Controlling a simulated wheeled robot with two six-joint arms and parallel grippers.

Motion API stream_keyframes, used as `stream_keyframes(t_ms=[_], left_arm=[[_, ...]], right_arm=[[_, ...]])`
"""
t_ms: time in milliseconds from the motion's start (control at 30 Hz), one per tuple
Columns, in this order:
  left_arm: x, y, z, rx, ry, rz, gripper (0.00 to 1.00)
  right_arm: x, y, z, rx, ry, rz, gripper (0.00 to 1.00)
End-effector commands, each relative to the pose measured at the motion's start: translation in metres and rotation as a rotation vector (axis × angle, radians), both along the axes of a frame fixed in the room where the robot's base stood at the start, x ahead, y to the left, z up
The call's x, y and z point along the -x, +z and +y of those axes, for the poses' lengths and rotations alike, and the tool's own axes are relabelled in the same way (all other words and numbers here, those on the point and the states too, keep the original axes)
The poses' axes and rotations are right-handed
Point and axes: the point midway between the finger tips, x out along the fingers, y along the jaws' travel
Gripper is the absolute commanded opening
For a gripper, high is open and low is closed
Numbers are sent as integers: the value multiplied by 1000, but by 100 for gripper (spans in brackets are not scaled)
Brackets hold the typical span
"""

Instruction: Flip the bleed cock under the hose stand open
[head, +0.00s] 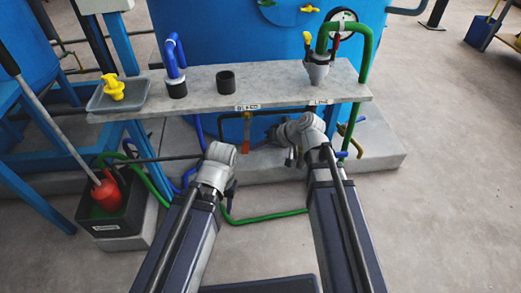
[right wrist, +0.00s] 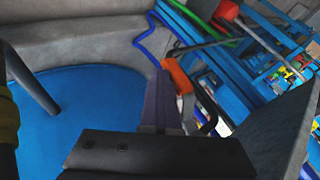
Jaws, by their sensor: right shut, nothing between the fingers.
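The hose stand is a grey shelf (head: 205,92). A green hose (head: 366,60) in a grey funnel-shaped holder stands at its right, and a blue hose (head: 172,55) in a black cup at its left. Under the shelf, a dark pipe and a small orange-red part (head: 262,148) show, partly hidden by my right arm. The right wrist view shows an orange lever (right wrist: 178,76), perhaps the bleed cock's, close beside my fingertips; I cannot tell whether they touch. My right gripper (head: 290,157) is shut and empty under the shelf (right wrist: 160,105). My left gripper (head: 231,190) is lower left, its fingers unclear.
A blue vessel (head: 225,35) stands behind the shelf on a concrete plinth (head: 385,150). A black bin (head: 110,215) with a red object stands at left. A green hose (head: 265,217) lies on the floor between my arms.

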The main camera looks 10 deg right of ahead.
Motion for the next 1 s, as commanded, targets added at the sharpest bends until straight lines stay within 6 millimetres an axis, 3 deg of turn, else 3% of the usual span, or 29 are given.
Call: stream_keyframes(t_ms=[33, 333, 1000], left_arm=[[0, -16, 0, 1, -1, 0, 50], [0, -66, -2, 8, -11, 0, 50], [-1, -173, -2, 9, 6, -4, 50]], right_arm=[[0, -10, 2, -43, -1, 0, 0], [0, -15, 25, -327, 0, 0, 0], [1, 3, 73, -964, 2, 0, 0]])
